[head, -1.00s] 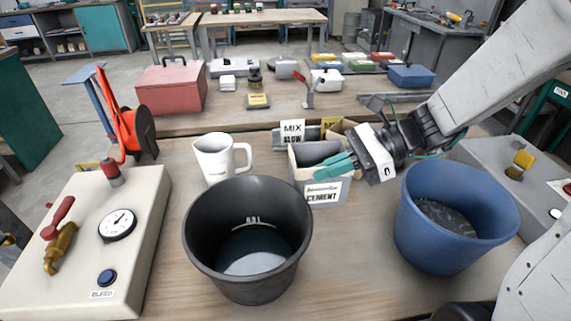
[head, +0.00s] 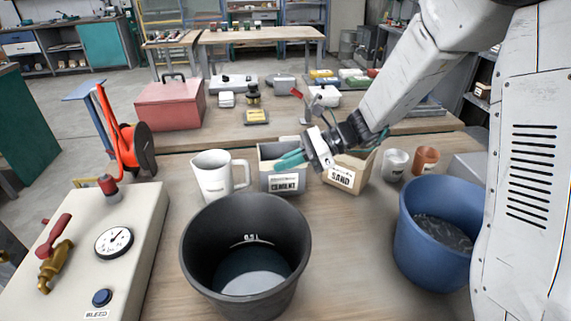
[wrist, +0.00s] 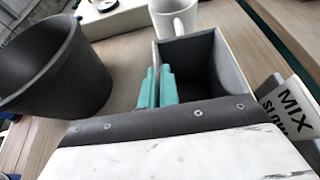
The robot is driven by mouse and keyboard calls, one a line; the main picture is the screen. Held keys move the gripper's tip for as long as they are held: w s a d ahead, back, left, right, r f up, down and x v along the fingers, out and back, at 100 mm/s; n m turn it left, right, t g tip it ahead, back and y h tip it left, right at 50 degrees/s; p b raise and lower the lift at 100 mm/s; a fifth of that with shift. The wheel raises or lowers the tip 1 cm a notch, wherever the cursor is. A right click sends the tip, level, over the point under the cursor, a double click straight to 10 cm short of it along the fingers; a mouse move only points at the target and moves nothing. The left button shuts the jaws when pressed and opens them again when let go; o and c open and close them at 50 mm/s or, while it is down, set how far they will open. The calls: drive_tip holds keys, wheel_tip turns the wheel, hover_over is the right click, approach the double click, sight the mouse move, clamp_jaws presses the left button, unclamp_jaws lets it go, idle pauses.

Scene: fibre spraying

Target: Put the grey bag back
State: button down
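The grey bag (head: 283,186), an open-topped box shape labelled CEMENT, stands upright between the white mug and the sand bag. My gripper (head: 289,160) reaches in from the right with its teal fingers at the bag's top rim. In the wrist view the fingers (wrist: 157,87) are close together over one wall of the grey bag (wrist: 205,62), one on each side, so it looks shut on that wall. I cannot tell whether the bag's base touches the table.
A black bucket (head: 208,240) stands in front, a blue bucket (head: 418,232) at right. The white mug (head: 212,175) is close left of the bag, the tan SAND bag (head: 342,178) close right. A MIX SLOW sign (wrist: 290,107) stands near. A gauge box (head: 130,270) is at left.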

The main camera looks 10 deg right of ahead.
drive_tip(key=shift+f, duration=0.3)
drive_tip(key=shift+f, duration=0.2)
drive_tip(key=c, duration=1.6)
unclamp_jaws()
drive_tip(key=shift+c, duration=0.2)
drive_tip(key=shift+r, duration=0.2)
drive_tip(key=v, duration=1.2)
